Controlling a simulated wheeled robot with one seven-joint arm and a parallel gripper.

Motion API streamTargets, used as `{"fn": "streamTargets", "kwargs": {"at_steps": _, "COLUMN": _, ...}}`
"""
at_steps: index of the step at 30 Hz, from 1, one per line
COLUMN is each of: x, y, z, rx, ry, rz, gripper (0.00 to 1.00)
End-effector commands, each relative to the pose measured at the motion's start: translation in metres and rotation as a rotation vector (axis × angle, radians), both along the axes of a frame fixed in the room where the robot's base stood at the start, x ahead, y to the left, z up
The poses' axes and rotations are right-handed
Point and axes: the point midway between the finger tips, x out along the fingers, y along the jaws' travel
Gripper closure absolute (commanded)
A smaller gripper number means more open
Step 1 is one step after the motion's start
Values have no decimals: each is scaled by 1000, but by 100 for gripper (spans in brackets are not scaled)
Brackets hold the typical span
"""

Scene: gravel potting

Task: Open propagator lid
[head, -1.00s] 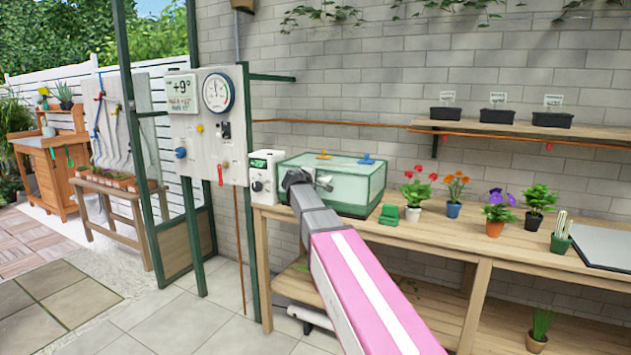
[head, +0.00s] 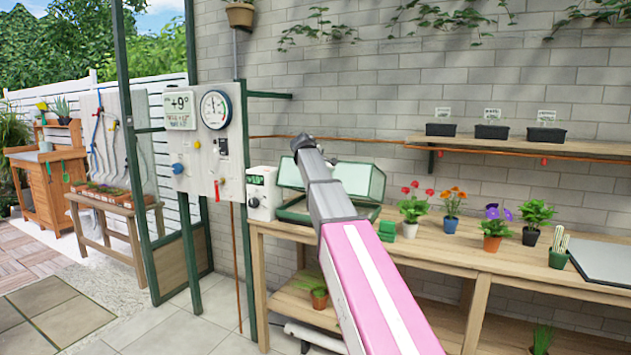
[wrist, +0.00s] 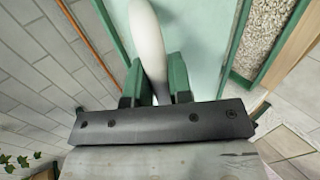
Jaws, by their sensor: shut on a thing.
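The propagator (head: 290,214) is a green-framed box at the left end of the wooden bench. Its clear lid (head: 362,181) is swung up and tilted back, so the box stands open at the front. My gripper (head: 302,143) is high at the lid's raised side; my arm covers the middle of the lid and box, and the fingertips are hidden in the head view. In the wrist view, my gripper's green fingers (wrist: 155,80) are shut on a pale rounded handle (wrist: 148,40) in front of the lid's light green pane (wrist: 200,50).
A white control box (head: 262,193) stands just left of the propagator. A small green item (head: 387,230) and several potted flowers (head: 413,207) stand to its right. A gauge panel (head: 205,140) and a green post are farther left. A brick wall is behind.

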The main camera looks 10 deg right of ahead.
Motion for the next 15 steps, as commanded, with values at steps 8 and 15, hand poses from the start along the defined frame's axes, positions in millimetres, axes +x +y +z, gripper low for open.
{"fn": "streamTargets", "kwargs": {"at_steps": 8, "x": 60, "y": -38, "z": 64, "rx": 142, "ry": 192, "rz": -2, "gripper": 100}}
{"fn": "streamTargets", "kwargs": {"at_steps": 15, "x": 106, "y": -72, "z": 97, "rx": 259, "ry": 357, "rz": 0, "gripper": 100}}
